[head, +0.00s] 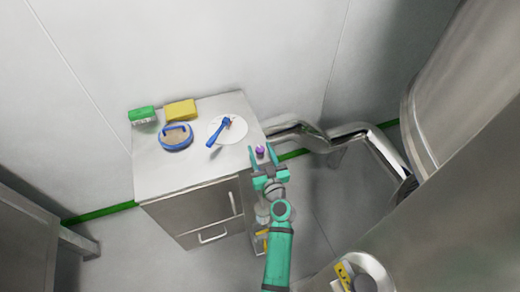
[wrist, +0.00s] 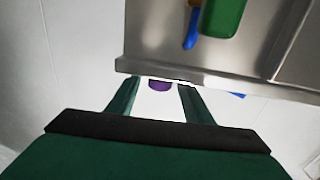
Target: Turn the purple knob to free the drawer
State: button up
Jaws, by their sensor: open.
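The purple knob (head: 261,150) shows at the right edge of the cabinet top, close to the tips of my gripper (head: 267,154). In the wrist view the knob (wrist: 160,86) lies between and just beyond the two fingertips (wrist: 158,92), partly cut off by a metal edge. My gripper is open, with a gap around the knob; I cannot tell whether either finger touches it. The steel cabinet front (head: 190,215) has a horizontal handle (head: 212,238) low down and an upright handle (head: 233,204) above it. The front looks closed.
On the cabinet top (head: 160,188) are a green box (head: 142,115), a yellow block (head: 181,110), a blue-rimmed round item (head: 176,137) and a blue tool (head: 216,133) on a white disc (head: 240,110). A steel pipe (head: 345,130) and large vessel (head: 470,130) stand right.

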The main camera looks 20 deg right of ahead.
jog(key=shift+w, duration=0.4)
jog(key=shift+c, duration=0.4)
jog(key=c, duration=1)
jog(key=shift+o, duration=0.2)
jog(key=shift+d+y, duration=0.1)
jog(key=shift+y, duration=0.2)
jog(key=shift+n+y, duration=0.7)
jog(key=shift+y, duration=0.1)
jog(key=shift+c, duration=0.2)
jog(key=shift+n+y, duration=0.6)
jog(key=shift+y, duration=0.3)
